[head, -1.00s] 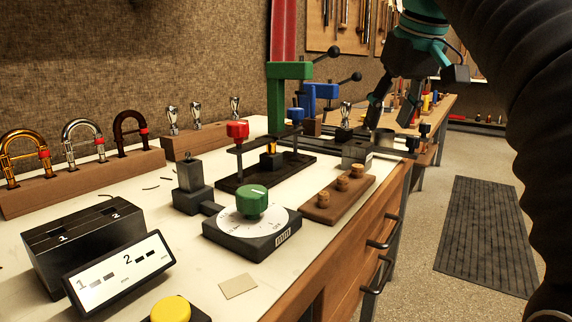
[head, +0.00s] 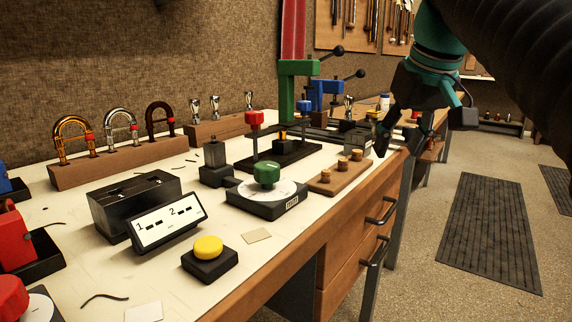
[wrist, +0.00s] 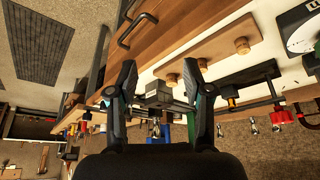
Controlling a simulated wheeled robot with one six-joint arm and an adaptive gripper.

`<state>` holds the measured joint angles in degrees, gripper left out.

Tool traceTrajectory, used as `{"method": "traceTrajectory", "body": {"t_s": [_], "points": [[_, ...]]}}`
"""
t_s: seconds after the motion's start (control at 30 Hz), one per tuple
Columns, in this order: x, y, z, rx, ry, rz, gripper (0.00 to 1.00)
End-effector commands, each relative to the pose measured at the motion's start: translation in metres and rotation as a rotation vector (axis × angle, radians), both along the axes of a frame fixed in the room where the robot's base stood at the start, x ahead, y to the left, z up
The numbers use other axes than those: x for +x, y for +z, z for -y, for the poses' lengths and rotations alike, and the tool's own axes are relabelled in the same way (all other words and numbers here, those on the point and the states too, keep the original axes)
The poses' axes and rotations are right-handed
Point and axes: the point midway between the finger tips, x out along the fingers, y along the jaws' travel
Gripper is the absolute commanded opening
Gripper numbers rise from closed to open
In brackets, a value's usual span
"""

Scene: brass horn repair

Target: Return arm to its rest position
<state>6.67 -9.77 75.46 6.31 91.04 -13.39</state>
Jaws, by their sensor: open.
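My gripper (head: 402,138) hangs at the right of the head view, by the front edge of the workbench (head: 75,210). Its dark fingers are apart with nothing between them. In the wrist view my gripper (wrist: 160,90) shows both fingers spread. Beyond them are a small grey block (wrist: 158,94) and the bench's wooden front. My arm comes in from the upper right of the head view.
A cork board (head: 342,159) with several corks, a green-knobbed dial (head: 267,174), a yellow button (head: 208,247) and a green press (head: 287,90) stand on the bench. Drawer handles (head: 376,250) stick out in front. The floor (head: 425,280) at right looks clear, with a dark mat (head: 490,230).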

Motion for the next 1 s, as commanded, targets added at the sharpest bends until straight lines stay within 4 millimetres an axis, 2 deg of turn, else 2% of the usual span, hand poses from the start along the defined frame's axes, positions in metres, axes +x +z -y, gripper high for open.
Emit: {"method": "traceTrajectory", "body": {"t_s": [0.17, 0.27, 0.8, 0.9, 1.0], "points": [[-0.02, -0.033, -0.006, 0.0, -0.028, 0.007, 0.5], [-0.036, -0.061, -0.009, 0.002, -0.048, 0.015, 0.5], [-0.135, -0.248, -0.019, -0.001, -0.132, 0.064, 0.5], [-0.147, -0.27, -0.02, -0.001, -0.139, 0.069, 0.5], [-0.153, -0.282, -0.021, -0.001, -0.141, 0.073, 0.5]]}}
